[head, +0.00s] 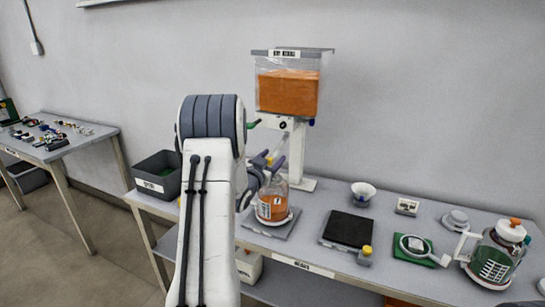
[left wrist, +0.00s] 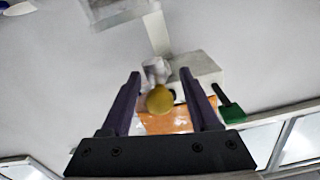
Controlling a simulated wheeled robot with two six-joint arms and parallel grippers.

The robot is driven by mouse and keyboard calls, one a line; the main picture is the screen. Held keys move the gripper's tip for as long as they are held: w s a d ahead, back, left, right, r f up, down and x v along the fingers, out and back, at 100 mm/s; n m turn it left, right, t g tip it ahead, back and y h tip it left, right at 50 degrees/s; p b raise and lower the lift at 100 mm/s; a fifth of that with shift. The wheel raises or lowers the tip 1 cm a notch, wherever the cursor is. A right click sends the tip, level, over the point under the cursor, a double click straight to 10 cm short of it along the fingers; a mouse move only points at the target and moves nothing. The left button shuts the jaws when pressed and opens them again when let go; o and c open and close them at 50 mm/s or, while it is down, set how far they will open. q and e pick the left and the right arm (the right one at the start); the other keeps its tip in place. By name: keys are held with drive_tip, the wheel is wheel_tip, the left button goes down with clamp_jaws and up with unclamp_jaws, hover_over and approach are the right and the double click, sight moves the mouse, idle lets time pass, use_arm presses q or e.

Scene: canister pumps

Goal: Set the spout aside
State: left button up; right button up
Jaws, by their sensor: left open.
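My left gripper (head: 264,172) is open, just above and beside the clear bottle with orange contents (head: 271,209) on the bench. In the left wrist view the two dark purple fingers of my left gripper (left wrist: 159,92) stand apart. A round yellow end (left wrist: 160,99) with a pale piece behind it shows between them; it may be the spout, but I cannot tell for sure. I cannot tell whether a finger touches it. In the head view a bit of yellow shows between the fingers. The clear hopper of orange material (head: 287,92) stands above on a white column (head: 297,151). My right gripper is not in view.
A grey bin (head: 157,178) stands at the bench's left end. To the right are a black pad (head: 348,229), a white bowl (head: 363,192), a green mat (head: 404,255) with a round-headed tool and a jug (head: 494,256). Some bare bench top lies between them.

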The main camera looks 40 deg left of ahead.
use_arm(q)
drive_tip(key=shift+w, duration=0.1)
clamp_jaws()
idle(1.4)
